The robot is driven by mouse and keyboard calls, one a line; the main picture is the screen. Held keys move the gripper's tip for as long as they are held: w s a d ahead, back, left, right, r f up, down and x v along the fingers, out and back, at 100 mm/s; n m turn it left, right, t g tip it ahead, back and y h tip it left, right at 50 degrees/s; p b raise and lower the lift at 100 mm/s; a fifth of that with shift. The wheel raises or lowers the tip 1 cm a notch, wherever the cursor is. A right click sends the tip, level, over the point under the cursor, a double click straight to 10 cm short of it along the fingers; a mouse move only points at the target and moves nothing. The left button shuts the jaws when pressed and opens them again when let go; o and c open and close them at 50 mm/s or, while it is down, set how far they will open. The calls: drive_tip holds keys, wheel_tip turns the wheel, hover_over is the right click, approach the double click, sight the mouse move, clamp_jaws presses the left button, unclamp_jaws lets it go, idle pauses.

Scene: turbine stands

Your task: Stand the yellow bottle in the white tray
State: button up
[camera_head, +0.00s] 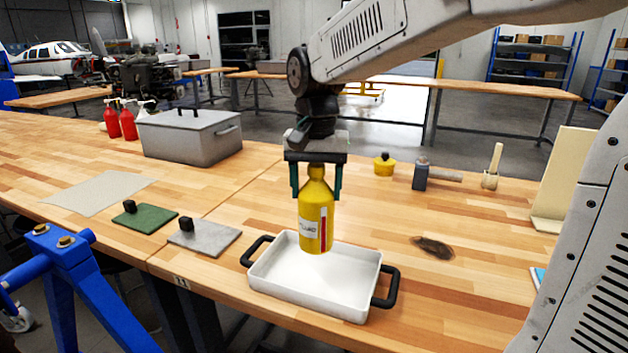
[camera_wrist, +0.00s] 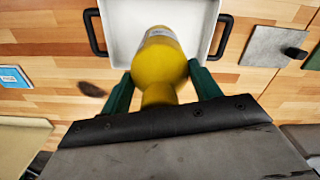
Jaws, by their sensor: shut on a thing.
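The yellow bottle (camera_head: 316,215) hangs upright in my gripper (camera_head: 317,183), with its label facing the head camera. My gripper's green fingers are shut on it near its neck. The white tray (camera_head: 277,284) with two black handles lies on the wooden table below the bottle. In the head view the bottle's base overlaps the tray's back part; I cannot tell for sure whether it touches the floor. In the wrist view the bottle (camera_wrist: 160,62) lies between the fingers (camera_wrist: 158,88), with the tray (camera_wrist: 124,25) beyond it.
A grey metal box (camera_head: 190,138) stands at the back left. A green plate (camera_head: 145,219) and a grey plate (camera_head: 205,238) with black knobs lie left of the tray. A yellow pot (camera_head: 384,166), a hammer (camera_head: 421,175) and a dark stain (camera_head: 433,247) are to the right.

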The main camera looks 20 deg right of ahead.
sight(318, 224)
drive_tip(key=shift+d+f, duration=0.15)
drive_tip(key=shift+f, duration=4.3)
drive_tip(key=o, duration=1.6)
drive_tip(key=shift+r, duration=3.5)
